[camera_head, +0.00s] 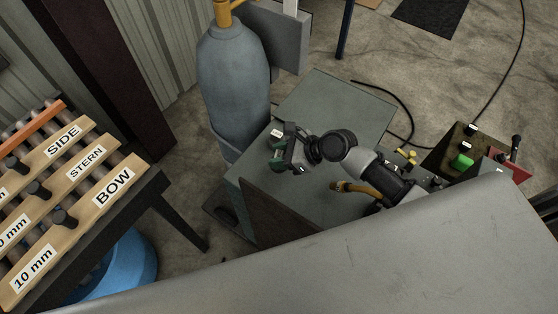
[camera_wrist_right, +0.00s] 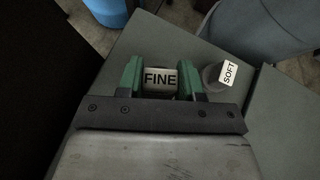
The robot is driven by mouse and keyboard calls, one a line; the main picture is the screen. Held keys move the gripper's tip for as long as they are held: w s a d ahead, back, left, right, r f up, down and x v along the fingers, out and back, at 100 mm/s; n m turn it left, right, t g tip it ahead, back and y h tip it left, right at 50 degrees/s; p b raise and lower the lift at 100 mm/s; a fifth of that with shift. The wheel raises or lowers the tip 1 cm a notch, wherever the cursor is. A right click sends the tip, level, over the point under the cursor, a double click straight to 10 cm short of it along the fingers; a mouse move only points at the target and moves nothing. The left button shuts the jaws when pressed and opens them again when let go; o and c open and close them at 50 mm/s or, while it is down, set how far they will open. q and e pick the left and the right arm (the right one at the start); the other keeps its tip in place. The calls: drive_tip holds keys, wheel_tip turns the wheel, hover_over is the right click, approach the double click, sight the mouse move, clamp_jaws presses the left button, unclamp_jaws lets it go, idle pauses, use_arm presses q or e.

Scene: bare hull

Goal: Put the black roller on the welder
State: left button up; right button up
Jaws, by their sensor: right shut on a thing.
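The welder is the grey-green box (camera_head: 335,98) beside the gas cylinder; its flat top also fills much of the right wrist view (camera_wrist_right: 150,40). My right gripper (camera_head: 279,157) is over the left part of that top. In the right wrist view its green fingers (camera_wrist_right: 160,80) are shut on a small piece labelled FINE (camera_wrist_right: 160,79). The label and fingers hide most of the piece, so I cannot tell its full colour or whether it touches the top. A grey round piece labelled SOFT (camera_wrist_right: 213,77) stands on the top just right of the fingers. My left gripper is not in view.
A grey gas cylinder (camera_head: 233,75) stands behind the welder. At left a rack holds boards labelled SIDE, STERN and BOW (camera_head: 112,187), with a blue bucket (camera_head: 128,262) below. Red and green equipment (camera_head: 462,160) and a black cable (camera_head: 405,105) lie right. The welder's far top is clear.

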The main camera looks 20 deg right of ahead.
drive_tip(key=shift+a+f, duration=0.1)
drive_tip(key=shift+f, duration=2)
drive_tip(key=shift+s, duration=0.1)
drive_tip(key=shift+f, duration=0.15)
drive_tip(key=o, duration=0.9)
drive_tip(key=shift+o, duration=0.2)
drive_tip(key=shift+r, duration=0.25)
drive_tip(key=b+v, duration=0.1)
drive_tip(key=v, duration=1.1)
